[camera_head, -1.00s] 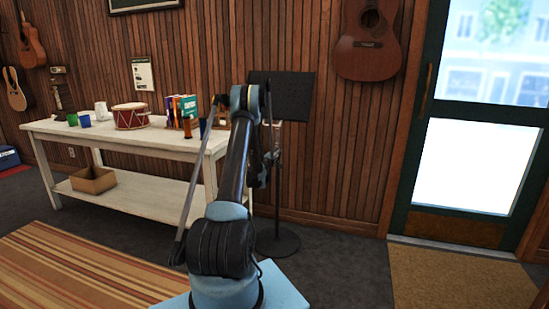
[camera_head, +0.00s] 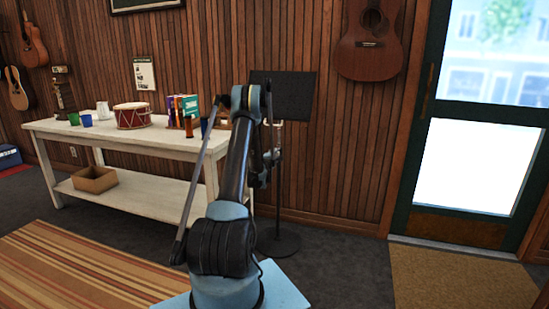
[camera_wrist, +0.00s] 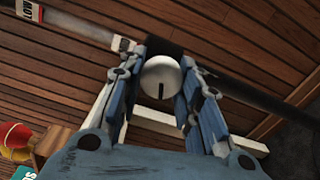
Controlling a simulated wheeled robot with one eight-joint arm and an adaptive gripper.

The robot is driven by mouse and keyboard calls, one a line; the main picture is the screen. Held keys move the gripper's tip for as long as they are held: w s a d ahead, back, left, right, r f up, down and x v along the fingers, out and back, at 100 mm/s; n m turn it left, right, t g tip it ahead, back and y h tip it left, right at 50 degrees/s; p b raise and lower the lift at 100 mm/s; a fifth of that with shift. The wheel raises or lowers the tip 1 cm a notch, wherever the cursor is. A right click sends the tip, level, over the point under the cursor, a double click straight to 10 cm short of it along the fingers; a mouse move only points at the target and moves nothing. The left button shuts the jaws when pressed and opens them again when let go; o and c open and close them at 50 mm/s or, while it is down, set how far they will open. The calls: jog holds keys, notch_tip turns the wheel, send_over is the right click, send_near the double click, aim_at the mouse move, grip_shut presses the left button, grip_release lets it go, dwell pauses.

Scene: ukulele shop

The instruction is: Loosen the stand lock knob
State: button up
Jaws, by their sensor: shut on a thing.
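The music stand shows in the head view, with its black desk (camera_head: 292,97) upright, a thin pole (camera_head: 280,195) and a round black base (camera_head: 278,243) on the floor. In the wrist view its pole (camera_wrist: 245,93) runs slantwise from upper left to lower right. A pale round lock knob (camera_wrist: 161,77) with a dark slot mark sits by a black collar (camera_wrist: 165,46) on the pole. My gripper (camera_wrist: 163,72) has its blue-and-grey fingers on both sides of the knob, shut on it. In the head view my gripper (camera_head: 269,163) is at the pole, partly hidden by my arm.
A white table (camera_head: 120,139) with a drum (camera_head: 132,116), books and cups stands left of the stand. A cardboard box (camera_head: 94,180) is on its shelf. A guitar (camera_head: 369,45) hangs on the wall at right. Floor right of the stand is clear.

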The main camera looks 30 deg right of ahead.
dwell(0.3)
jog(key=o, duration=1)
jog(key=shift+f, duration=0.1)
jog(key=shift+o, duration=0.2)
jog(key=shift+s, duration=0.1)
jog(key=v, duration=1.1)
jog(key=shift+s+a, duration=0.2)
jog(key=shift+a, duration=0.15)
